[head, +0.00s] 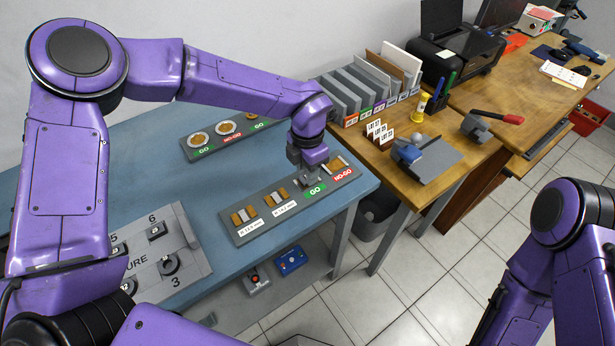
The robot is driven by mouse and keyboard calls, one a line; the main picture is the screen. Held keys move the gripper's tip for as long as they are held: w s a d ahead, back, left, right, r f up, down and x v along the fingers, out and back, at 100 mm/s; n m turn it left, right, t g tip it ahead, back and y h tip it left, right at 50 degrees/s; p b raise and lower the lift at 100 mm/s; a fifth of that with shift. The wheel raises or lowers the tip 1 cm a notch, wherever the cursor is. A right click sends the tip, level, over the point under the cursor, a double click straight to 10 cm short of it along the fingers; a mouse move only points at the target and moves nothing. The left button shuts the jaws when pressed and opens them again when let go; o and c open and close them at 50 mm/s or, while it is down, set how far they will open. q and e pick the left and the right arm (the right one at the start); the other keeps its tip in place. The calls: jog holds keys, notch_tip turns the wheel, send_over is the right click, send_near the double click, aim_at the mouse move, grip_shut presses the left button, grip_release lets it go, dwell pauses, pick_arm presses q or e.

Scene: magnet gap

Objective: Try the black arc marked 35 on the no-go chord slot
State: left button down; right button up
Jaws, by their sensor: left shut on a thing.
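My left gripper (309,178) reaches down over the right part of a grey gauge plate (262,236). It is shut on a small dark piece, mostly hidden by the fingers, which I take to be the black arc; its mark 35 cannot be read. The gripper is just above and behind the green GO label (316,190). The red NO-GO label (343,175) is to its right, with a copper-coloured slot area (337,163) behind it. Whether the piece touches the plate cannot be told. My right arm shows at the lower right, but its gripper is out of view.
Copper and pale pieces (243,214) sit on the plate's left part. Another GO/NO-GO plate (188,145) with round pieces lies behind. A grey fixture board (165,262) is at front left. A wooden bench (455,130) with a file rack stands right. Blue table (200,185) is bare between.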

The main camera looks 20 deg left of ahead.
pick_arm(q)
notch_tip(320, 180, up, 5)
jog(key=p, duration=0.4)
jog(key=shift+f, duration=0.1)
